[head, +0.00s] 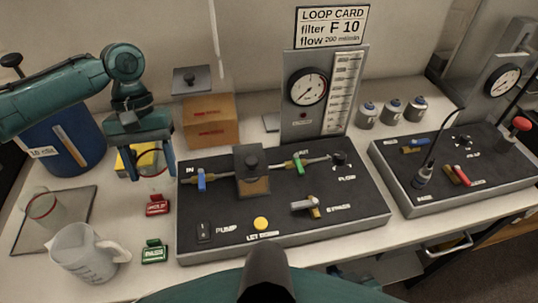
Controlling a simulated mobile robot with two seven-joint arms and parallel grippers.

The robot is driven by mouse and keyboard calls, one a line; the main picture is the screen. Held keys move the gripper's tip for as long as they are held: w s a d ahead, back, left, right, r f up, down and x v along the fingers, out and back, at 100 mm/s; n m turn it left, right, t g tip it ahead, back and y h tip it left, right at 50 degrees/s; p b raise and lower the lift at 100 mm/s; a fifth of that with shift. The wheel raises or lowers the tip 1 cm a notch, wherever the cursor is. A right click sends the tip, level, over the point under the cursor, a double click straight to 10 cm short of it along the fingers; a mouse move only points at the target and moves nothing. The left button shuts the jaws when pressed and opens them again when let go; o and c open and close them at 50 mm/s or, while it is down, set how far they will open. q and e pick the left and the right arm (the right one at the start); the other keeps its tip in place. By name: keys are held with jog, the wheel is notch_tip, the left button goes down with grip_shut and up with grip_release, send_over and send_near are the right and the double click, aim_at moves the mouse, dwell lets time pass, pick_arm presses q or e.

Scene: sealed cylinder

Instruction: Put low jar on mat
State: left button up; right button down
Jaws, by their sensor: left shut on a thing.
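My left gripper (147,174) is at the left of the bench, pointing down. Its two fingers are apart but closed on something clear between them. A faint reddish rim (153,175) shows there; it looks like the low jar, mostly hard to make out. A grey square mat (75,222) lies at the far left, left of the gripper. A clear glass vessel with a reddish rim (42,206) stands on that mat. My right gripper is not in view.
A clear jug (86,256) stands in front of the mat, and a blue drum (55,140) behind it. Red (157,205) and green (154,251) tags lie right of it. A yellow object (131,160) is behind the gripper. The black control panel (230,222) is to the right.

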pick_arm(q)
jog(key=w+a+n+h, duration=0.1)
jog(key=w+a+n, duration=0.2)
jog(key=a, duration=0.7)
jog(key=shift+w+f+n+b, duration=0.2)
jog(key=shift+n+b, duration=0.25)
jog(key=shift+n, duration=0.15)
send_over(138, 198)
notch_tip(138, 198, down, 10)
jog(key=shift+w+f, duration=0.1)
jog(key=shift+p, duration=0.3)
jog(key=o, duration=1)
jog(key=shift+o, duration=0.4)
